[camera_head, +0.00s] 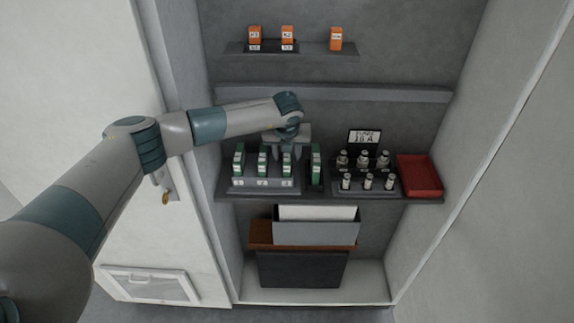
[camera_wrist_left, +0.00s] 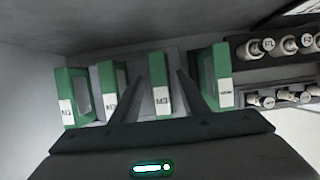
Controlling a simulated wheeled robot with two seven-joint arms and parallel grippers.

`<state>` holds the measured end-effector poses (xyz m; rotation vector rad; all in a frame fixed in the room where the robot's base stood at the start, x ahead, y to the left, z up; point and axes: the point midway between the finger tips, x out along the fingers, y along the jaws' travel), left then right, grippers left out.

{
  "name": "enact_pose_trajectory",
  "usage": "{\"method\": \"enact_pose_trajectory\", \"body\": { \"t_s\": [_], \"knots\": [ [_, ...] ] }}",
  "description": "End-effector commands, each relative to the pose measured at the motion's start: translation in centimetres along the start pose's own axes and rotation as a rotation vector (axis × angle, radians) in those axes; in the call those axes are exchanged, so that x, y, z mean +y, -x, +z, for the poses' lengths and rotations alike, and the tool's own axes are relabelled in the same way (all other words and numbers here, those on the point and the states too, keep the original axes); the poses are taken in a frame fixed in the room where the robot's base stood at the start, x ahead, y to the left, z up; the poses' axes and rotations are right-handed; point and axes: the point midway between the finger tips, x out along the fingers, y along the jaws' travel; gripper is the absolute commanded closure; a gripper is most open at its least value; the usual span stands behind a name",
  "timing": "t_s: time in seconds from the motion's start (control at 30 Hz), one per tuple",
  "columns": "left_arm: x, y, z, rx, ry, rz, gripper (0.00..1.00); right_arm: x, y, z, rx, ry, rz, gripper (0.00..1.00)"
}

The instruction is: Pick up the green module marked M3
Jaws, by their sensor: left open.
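The green module M3 (camera_wrist_left: 161,100) stands upright with its white label facing the wrist camera. It is the third from the left of the green modules in the rack, and it shows in the head view (camera_head: 286,166). My left gripper (camera_wrist_left: 158,78) is open, with one finger on each side of M3 in the wrist picture; I cannot tell whether they touch it. My right gripper is not in view.
Other green modules stand close on the left (camera_wrist_left: 113,90) and right (camera_wrist_left: 216,78). Fuses (camera_head: 367,182) and a red tray (camera_head: 419,176) are on the same shelf to the right. A ledge (camera_head: 340,93) and orange modules (camera_head: 287,35) are higher up.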

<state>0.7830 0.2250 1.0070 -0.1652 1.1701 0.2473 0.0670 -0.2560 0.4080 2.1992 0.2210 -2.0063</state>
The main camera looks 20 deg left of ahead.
Motion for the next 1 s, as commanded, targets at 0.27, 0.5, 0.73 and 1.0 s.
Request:
{"method": "enact_pose_trajectory", "body": {
  "t_s": [0.27, 0.5, 0.73, 1.0],
  "knots": [
    [0.0, -0.1, 0.0, 0.0, 0.0, 0.0, 0.59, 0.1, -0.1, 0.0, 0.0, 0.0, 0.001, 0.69],
    [0.0, -0.2, -0.1, 0.0, 0.0, 0.0, 0.59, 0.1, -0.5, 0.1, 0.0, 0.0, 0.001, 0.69],
    [0.0, -0.3, -0.1, 0.0, 0.0, 0.0, 0.59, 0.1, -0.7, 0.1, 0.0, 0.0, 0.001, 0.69],
    [0.0, -0.5, -0.2, 0.0, 0.0, 0.0, 0.59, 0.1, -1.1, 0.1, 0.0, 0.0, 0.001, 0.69]
  ]
}}
